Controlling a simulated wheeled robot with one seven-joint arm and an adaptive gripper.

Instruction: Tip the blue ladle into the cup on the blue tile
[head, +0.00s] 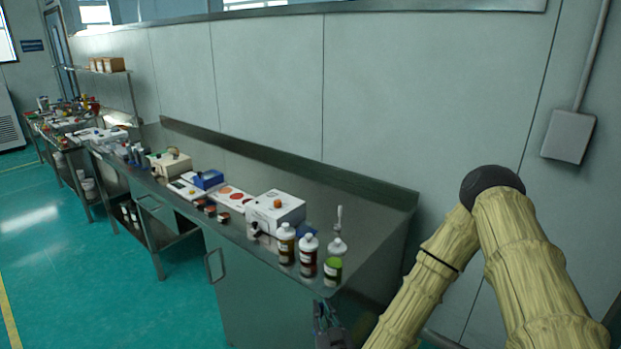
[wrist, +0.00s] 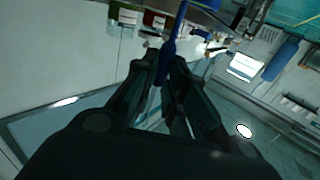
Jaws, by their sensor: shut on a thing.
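My gripper (wrist: 166,68) is shut on the handle of the blue ladle (wrist: 174,34) in the wrist view. The ladle runs away from the fingers toward the top edge, and I cannot make out its bowl or anything in it. In the head view a dark shape that looks like my gripper (head: 328,328) is at the bottom edge, beside the near corner of the bench. The ladle is not clear there. I cannot pick out the cup for certain. A small patch of blue (head: 308,231) shows behind the bottles and may be the blue tile.
A long steel bench (head: 232,226) runs along the wall. Brown (head: 286,245), dark red (head: 307,257) and green-labelled (head: 333,265) bottles stand at its near end. A white machine (head: 275,212) and a blue box (head: 208,179) sit farther along. The floor at left is clear.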

